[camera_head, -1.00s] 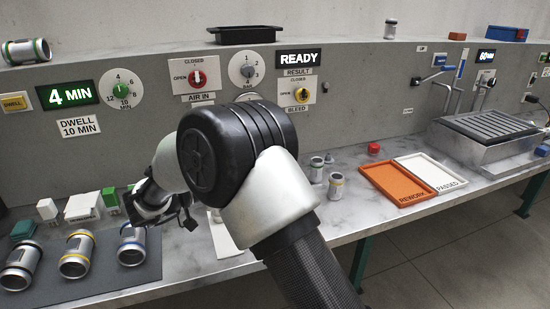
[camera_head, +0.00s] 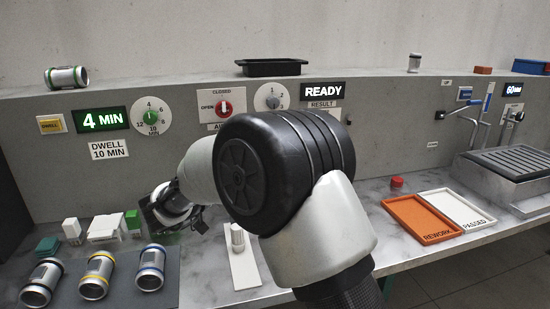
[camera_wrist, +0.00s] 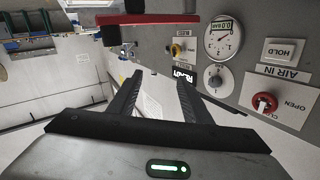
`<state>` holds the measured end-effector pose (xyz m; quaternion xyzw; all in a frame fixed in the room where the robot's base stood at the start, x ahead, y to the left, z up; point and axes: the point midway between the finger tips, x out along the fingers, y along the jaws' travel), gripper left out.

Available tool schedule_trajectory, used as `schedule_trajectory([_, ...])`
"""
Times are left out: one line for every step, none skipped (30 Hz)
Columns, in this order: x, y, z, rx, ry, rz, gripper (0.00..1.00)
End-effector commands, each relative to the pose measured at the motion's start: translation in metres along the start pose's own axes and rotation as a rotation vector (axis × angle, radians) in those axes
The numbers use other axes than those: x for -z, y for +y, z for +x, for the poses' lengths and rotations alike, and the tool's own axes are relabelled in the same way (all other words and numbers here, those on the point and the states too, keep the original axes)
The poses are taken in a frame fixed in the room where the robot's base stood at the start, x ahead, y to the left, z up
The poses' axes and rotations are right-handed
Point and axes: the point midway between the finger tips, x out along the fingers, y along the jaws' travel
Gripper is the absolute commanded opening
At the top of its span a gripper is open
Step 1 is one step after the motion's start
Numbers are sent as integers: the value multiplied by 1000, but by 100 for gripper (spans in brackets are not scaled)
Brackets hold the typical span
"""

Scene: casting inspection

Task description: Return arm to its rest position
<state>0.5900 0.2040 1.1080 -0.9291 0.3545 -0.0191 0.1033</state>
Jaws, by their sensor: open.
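My gripper (camera_head: 178,212) is over the left part of the bench in the head view, beside the green and white blocks and partly hidden behind my arm. In the wrist view my gripper (camera_wrist: 160,80) has its two dark fingers apart, with nothing between them. My arm is bent across the middle of the head view and hides part of the control panel. It is raised above the bench.
Metal castings (camera_head: 97,274) lie on a dark mat at the front left. A white strip (camera_head: 243,268) bears a small upright part. An orange rework tray (camera_head: 422,219) and a white passed tray (camera_head: 457,209) lie right of my arm. The panel (camera_head: 60,165) rises behind.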

Motion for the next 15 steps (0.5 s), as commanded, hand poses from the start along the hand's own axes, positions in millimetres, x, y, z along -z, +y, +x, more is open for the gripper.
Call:
schedule_trajectory([34,-13,20,108,-16,69,44])
schedule_trajectory([49,-22,27,181,-33,97,44])
schedule_trajectory([68,-33,34,280,-57,127,44])
schedule_trajectory([82,-38,37,351,-77,141,44])
schedule_trajectory([95,-42,38,420,-98,150,44])
schedule_trajectory([110,-45,37,506,-128,151,44])
schedule_trajectory([119,-45,34,568,-153,146,44])
schedule_trajectory([128,-42,31,625,-181,135,44])
schedule_trajectory([136,-36,24,695,-220,111,44])
schedule_trajectory([140,-28,19,740,-253,87,44])
schedule_trajectory([143,-19,12,781,-287,59,44])
schedule_trajectory([143,-3,4,826,-337,16,44])
schedule_trajectory([142,12,-3,852,-377,-21,44])
schedule_trajectory([138,28,-10,871,-421,-60,44])
schedule_trajectory([131,54,-20,887,-482,-118,44])
